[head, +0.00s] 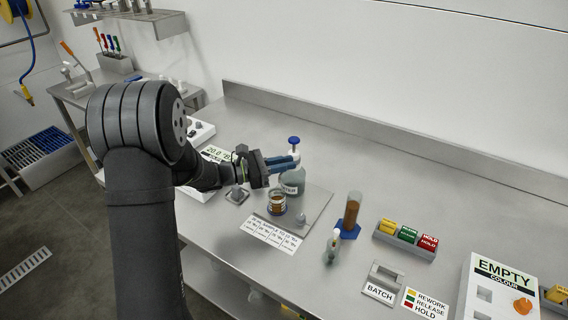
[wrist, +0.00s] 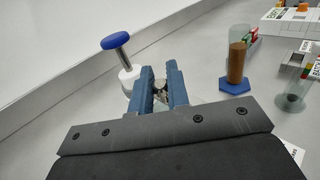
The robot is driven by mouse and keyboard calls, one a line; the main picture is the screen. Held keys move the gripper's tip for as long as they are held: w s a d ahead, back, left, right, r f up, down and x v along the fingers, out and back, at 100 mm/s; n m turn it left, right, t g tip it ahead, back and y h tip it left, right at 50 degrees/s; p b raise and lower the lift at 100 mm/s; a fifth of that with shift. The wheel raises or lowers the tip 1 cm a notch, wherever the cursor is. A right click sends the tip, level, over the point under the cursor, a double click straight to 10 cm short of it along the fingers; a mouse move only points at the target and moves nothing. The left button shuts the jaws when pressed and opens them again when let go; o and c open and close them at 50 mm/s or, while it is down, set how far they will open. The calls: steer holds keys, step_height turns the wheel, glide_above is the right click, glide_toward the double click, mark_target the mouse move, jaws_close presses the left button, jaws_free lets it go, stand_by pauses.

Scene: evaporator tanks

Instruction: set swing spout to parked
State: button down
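No part is clearly recognisable as the swing spout, and no parked mark is readable. A bottle (head: 293,184) with grey-green contents stands under my gripper in the head view. Its blue round knob (head: 294,140) shows above my fingers. In the wrist view the blue knob (wrist: 116,40) sits on a metal stem over a white cap (wrist: 129,77), left of my fingers. My gripper (head: 296,160) has blue fingers pointing right over the bottle. In the wrist view my gripper (wrist: 160,68) has a gap between its fingertips. A small grey metallic piece shows between them; whether they touch it is unclear.
A jar with brown contents (head: 277,203) stands on a plate left of the bottle. A brown-filled cylinder (head: 352,210) on a blue base and a small vial (head: 333,243) stand right. Coloured blocks sit in a rack (head: 404,244). The bench's back strip is clear.

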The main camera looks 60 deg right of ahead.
steer(key=shift+s, duration=0.1)
steer(key=shift+s+d+f+n+t+h, duration=0.1)
steer(key=shift+s+d+n+t+h, duration=0.15)
steer(key=shift+s+n+t+h, duration=0.9)
steer(key=shift+d+r+n+t+h, duration=0.15)
steer(key=shift+n+t+h, duration=0.25)
steer(key=shift+n+t, duration=1.6)
steer(key=shift+s+d+f+n+t+h, duration=0.25)
steer(key=shift+s+n+t+h, duration=0.45)
steer(key=shift+t, duration=1.65)
steer(key=shift+w+d+r, duration=0.1)
steer(key=shift+r, duration=0.05)
steer(key=c, duration=1.7)
jaws_free()
